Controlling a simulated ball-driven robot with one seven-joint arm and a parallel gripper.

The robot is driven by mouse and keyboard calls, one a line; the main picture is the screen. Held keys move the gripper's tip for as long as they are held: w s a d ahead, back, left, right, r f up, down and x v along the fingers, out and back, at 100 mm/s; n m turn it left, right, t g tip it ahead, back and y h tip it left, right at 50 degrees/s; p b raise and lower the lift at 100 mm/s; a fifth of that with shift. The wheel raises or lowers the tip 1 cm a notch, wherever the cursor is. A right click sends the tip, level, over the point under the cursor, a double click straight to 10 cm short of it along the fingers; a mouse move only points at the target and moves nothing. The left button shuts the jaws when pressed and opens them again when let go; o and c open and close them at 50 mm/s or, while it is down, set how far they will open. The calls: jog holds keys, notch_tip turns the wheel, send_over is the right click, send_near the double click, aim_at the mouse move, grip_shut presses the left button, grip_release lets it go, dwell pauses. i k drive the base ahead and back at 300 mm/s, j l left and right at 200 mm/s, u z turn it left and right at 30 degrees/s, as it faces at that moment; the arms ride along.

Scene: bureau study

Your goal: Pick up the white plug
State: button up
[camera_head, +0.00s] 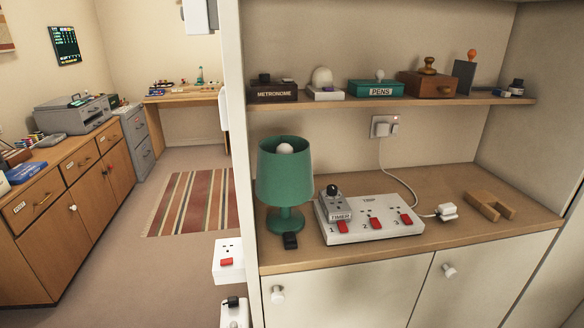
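A small white plug (447,211) lies on the wooden counter, just right of the white power strip. A short pale lead runs from its left side toward the strip. The power strip (346,237) is numbered 1, 2, 3 and has red switches. A white cord (403,186) comes down from the wall socket (384,127) to the strip's right end; where it joins is too small to tell. A grey block marked TIMER (341,215) sits at the strip's left end. My gripper is not in view.
A green lamp (284,172) stands left of the strip, with a black plug (290,241) before it. A wooden U-shaped block (489,206) lies right of the white plug. A shelf (420,101) with boxes hangs above. The counter's front right is clear. Cupboard doors (345,290) are below.

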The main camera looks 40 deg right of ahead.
aim_at(447, 212)
jog(key=z, duration=1.3)
